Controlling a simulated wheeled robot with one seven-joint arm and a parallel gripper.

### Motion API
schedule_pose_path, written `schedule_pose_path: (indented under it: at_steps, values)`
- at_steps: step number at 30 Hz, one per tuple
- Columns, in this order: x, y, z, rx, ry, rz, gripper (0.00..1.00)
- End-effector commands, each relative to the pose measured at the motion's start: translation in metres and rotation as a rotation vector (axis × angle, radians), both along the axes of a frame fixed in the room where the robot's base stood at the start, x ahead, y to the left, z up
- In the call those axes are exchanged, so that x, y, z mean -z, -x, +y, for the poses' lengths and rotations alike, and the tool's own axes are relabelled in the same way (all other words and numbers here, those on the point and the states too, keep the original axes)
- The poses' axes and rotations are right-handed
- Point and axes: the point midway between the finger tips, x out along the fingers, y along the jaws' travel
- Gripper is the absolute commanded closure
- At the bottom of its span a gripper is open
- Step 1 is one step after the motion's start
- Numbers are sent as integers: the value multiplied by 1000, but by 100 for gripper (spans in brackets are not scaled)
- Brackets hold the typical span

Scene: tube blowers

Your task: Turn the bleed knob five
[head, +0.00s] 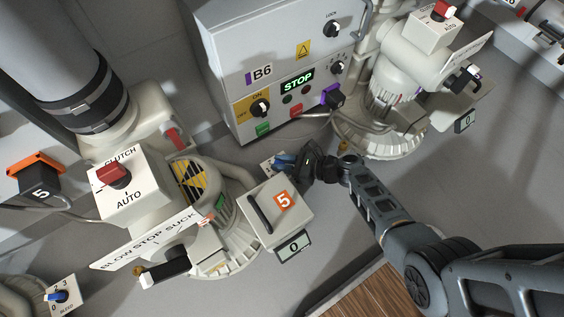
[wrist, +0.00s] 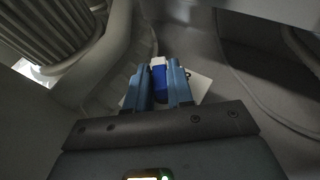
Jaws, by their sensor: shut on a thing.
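The bleed knob (wrist: 158,78) of the unit marked 5 is blue with a white mark, seen between my fingers in the wrist view. It stands on a small white plate (wrist: 203,84). In the head view the plate (head: 267,162) shows behind the box marked 5 (head: 283,200), and my gripper (head: 285,161) hides most of the knob. My gripper (wrist: 160,85) has its two blue fingers on either side of the knob and is shut on it. The numbers on the plate cannot be read.
The grey B6 control box (head: 290,80) with a lit STOP display stands just behind my gripper. A ribbed blower base (wrist: 100,90) is close on the left in the wrist view. Another blue bleed knob (head: 57,296) is at the lower left. Grey floor lies to the right.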

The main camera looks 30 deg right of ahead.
Motion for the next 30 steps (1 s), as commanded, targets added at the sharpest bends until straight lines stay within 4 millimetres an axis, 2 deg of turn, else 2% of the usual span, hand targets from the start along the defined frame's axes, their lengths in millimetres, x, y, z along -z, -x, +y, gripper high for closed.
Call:
schedule_pose_path:
  at_steps: [18, 30]
  values:
    - [3, -3, -4, -385, 2, 5, 100]
    - [3, -2, -4, -507, 3, 7, 100]
